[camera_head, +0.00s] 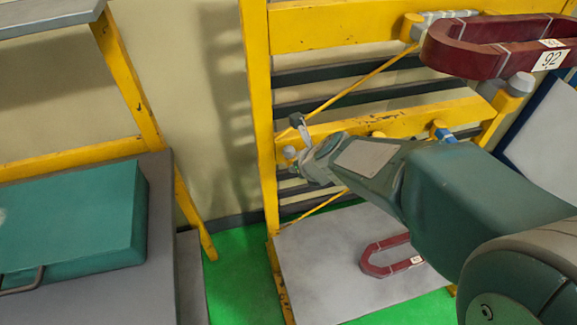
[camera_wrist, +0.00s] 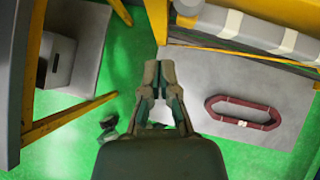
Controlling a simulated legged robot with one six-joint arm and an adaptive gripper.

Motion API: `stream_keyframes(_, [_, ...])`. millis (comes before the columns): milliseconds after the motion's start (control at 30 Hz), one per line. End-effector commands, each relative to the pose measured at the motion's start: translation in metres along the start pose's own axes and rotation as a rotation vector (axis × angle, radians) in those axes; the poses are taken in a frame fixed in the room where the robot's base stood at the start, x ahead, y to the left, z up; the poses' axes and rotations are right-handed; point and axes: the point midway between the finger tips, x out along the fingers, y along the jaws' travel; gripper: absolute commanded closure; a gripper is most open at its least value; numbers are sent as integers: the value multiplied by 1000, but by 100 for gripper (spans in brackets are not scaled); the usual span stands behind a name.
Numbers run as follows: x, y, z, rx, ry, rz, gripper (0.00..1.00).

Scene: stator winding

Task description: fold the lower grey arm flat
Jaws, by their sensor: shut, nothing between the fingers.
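A grey bar with pale bands (camera_wrist: 245,30) crosses the upper right of the wrist view beside yellow rack members. It looks like the lower grey arm, but I cannot be sure. A small grey piece (camera_head: 298,121) stands up by the lower yellow beam in the head view, close to my gripper; what it belongs to is unclear. My gripper (camera_wrist: 158,72) is shut and empty, left of the banded bar and apart from it in the picture. In the head view my gripper (camera_head: 312,160) is in front of the rack's left part, and my arm hides part of the lower beam.
The yellow rack (camera_head: 258,100) carries a dark red coil (camera_head: 490,45) marked 92 at upper right. Another red coil (camera_head: 372,262) lies on a grey floor plate (camera_head: 320,265). A teal case (camera_head: 70,215) rests on a grey bench at left. Green floor (camera_head: 235,285) lies between.

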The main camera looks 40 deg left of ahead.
Motion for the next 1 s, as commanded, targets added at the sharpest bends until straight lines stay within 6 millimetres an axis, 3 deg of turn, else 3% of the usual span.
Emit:
stream_keyframes(533, [-72,23,4,-2,-2,1,100])
stream_keyframes(1000, [-73,26,6,-1,4,1,100])
